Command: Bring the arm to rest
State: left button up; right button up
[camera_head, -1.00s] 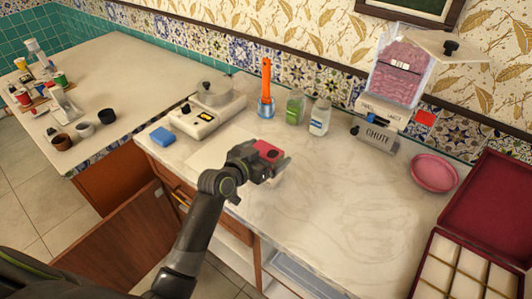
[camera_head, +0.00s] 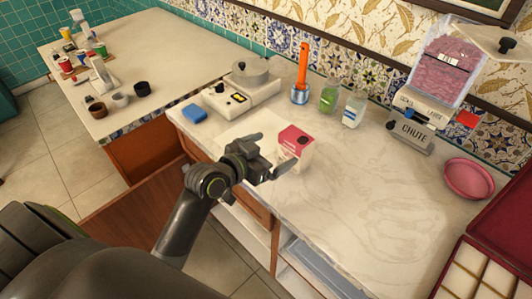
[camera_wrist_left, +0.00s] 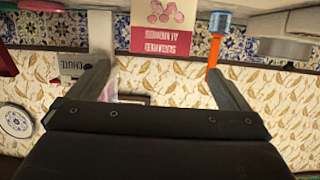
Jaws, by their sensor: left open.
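My left gripper (camera_head: 272,158) is open and empty, just in front of and to the left of a small white carton (camera_head: 298,151) with a red-pink top. The carton stands upright on the marble counter (camera_head: 340,200), its lower left partly hidden by the gripper. In the left wrist view, which is upside down, the open fingers (camera_wrist_left: 165,85) have nothing between them. The carton's pink label (camera_wrist_left: 160,40) shows beyond them, reading "Sugared Almonds". My right gripper is not in view.
A chute dispenser (camera_head: 410,130), pink bowl (camera_head: 468,179) and red compartment box (camera_head: 480,270) are to the right. Counter right of the carton is clear.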

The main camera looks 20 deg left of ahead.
pick_arm(q)
jog(key=shift+v, duration=0.9)
jog(key=shift+f, duration=0.1)
jog(key=s+a+f+n+g+y, duration=0.25)
jog(key=s+a+f+g, duration=0.35)
jog(key=s, duration=0.7)
jog(key=s+a+f+n+g+y, duration=0.2)
jog(key=s+a+f+g+y, duration=0.15)
jog(key=s+f, duration=0.75)
notch_tip(320, 180, down, 21)
jog(key=s+a+g, duration=0.1)
jog(key=s+g, duration=0.1)
jog(key=s+d+f+g, duration=0.1)
jog(key=s+f, duration=1.4)
jog(key=f, duration=0.1)
jog(key=shift+d+f, duration=0.1)
jog(key=shift+d, duration=0.05)
